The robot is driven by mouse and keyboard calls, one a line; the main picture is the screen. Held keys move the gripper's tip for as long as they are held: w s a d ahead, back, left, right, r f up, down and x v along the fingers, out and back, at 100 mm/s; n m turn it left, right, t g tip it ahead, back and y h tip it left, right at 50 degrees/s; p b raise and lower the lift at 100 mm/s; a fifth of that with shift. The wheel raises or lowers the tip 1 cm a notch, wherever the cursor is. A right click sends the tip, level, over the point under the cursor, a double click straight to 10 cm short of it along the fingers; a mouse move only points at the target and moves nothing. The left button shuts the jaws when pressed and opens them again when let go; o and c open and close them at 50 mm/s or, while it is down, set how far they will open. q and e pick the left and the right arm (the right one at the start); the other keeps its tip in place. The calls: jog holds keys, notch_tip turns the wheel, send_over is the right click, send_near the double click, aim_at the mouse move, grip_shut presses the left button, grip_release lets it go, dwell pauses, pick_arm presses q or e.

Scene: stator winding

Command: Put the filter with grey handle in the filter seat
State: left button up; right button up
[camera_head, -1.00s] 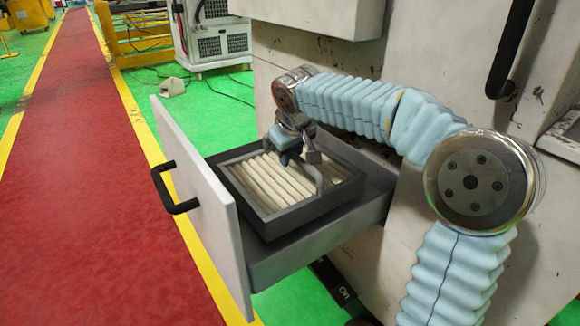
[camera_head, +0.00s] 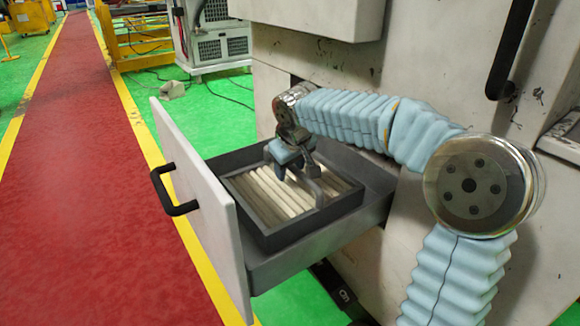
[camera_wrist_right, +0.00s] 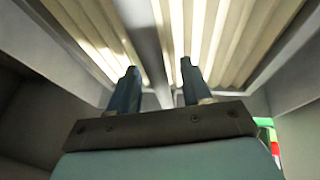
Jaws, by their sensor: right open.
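The filter (camera_head: 268,240) has a dark grey frame and cream pleats. It lies about level inside the pulled-out drawer (camera_head: 300,268), its rim near the drawer's walls. Its grey handle (camera_head: 319,190) arches over the pleats and is partly hidden by my right gripper. My right gripper (camera_head: 297,166) is low over the filter, pointing down. In the right wrist view, its two fingers (camera_wrist_right: 157,82) are apart, with the grey handle bar (camera_wrist_right: 148,45) between them. I cannot tell whether they touch it. The seat's floor is hidden under the filter. My left gripper is out of view.
The drawer's white front panel (camera_head: 205,205) with a black pull (camera_head: 172,192) stands at the left. The white machine body (camera_head: 400,255) rises behind and right of the drawer. The red walkway (camera_head: 90,200) on the left is clear.

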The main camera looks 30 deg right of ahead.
jog(key=p+v, duration=0.1)
jog(key=v, duration=1.1)
jog(key=shift+c, duration=0.2)
dwell(0.7)
